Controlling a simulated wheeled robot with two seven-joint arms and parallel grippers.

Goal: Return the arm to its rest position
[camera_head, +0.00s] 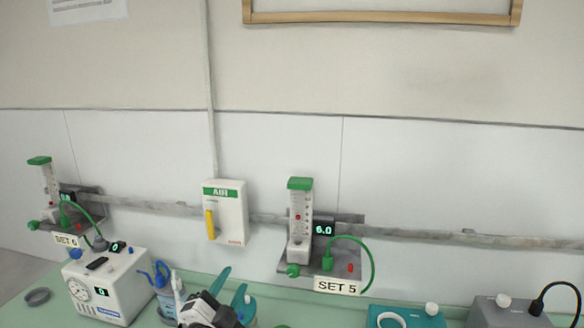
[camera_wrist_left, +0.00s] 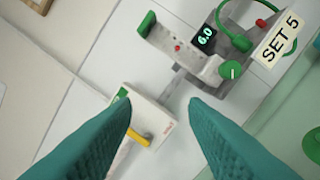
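My left gripper (camera_head: 233,278) is low in the middle of the head view, above the green counter's near part. Its two teal fingers stand apart with nothing between them. In the left wrist view the same open gripper (camera_wrist_left: 160,102) points toward the wall, with the white AIR box (camera_wrist_left: 150,118) seen beyond the fingers. The flowmeter labelled SET 5 (camera_head: 299,222) is on the wall rail to the right of the gripper, its display reading 6.0. The gripper is apart from it. My right gripper is in neither view.
A SET 6 flowmeter (camera_head: 50,190) is at the left. The AIR box (camera_head: 226,212) with a yellow lever hangs between. On the green counter (camera_head: 40,318) stand a white gauge unit (camera_head: 125,285), a blue-topped container (camera_head: 165,295), a teal device (camera_head: 405,316) and a grey device (camera_head: 505,312).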

